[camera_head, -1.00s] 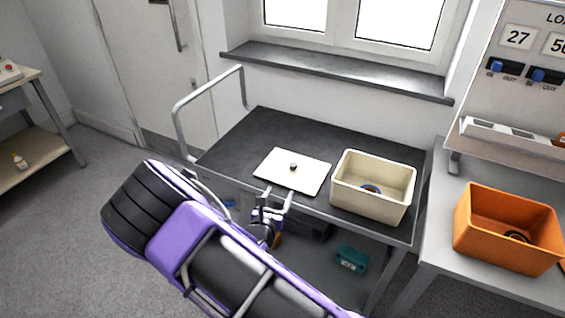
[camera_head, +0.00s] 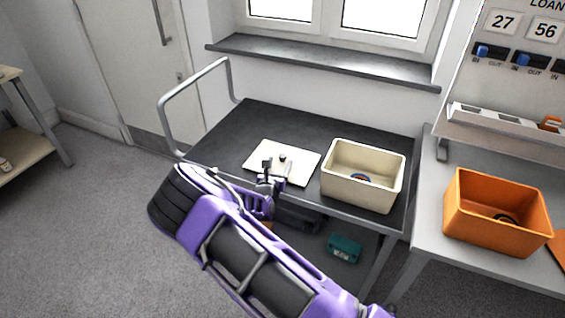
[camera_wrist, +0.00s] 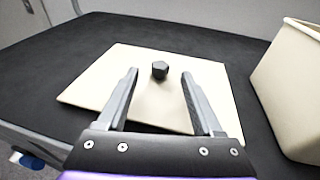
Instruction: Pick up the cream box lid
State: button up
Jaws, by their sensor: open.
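The cream box lid (camera_head: 298,169) lies flat on the dark top of the cart, left of the cream box (camera_head: 362,190). It has a small dark knob (camera_head: 282,157) at its middle. In the wrist view the lid (camera_wrist: 88,88) fills the centre, with its knob (camera_wrist: 160,69) just beyond and between the fingertips. My gripper (camera_head: 276,169) is over the near part of the lid in the head view. Its two fingers are apart and empty in the wrist view (camera_wrist: 160,78). Whether the fingers touch the lid I cannot tell.
The open cream box stands close to the lid's right and holds something round and blue. An orange bin (camera_head: 497,214) stands on the grey table at right. A metal handle rail (camera_head: 163,125) rises at the cart's left end. Clear dark cart top (camera_head: 245,125) lies behind the lid.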

aim_at(282, 158)
jog(key=x, duration=0.3)
jog(key=shift+w+d, duration=0.1)
jog(key=shift+w, duration=0.25)
grip_shut()
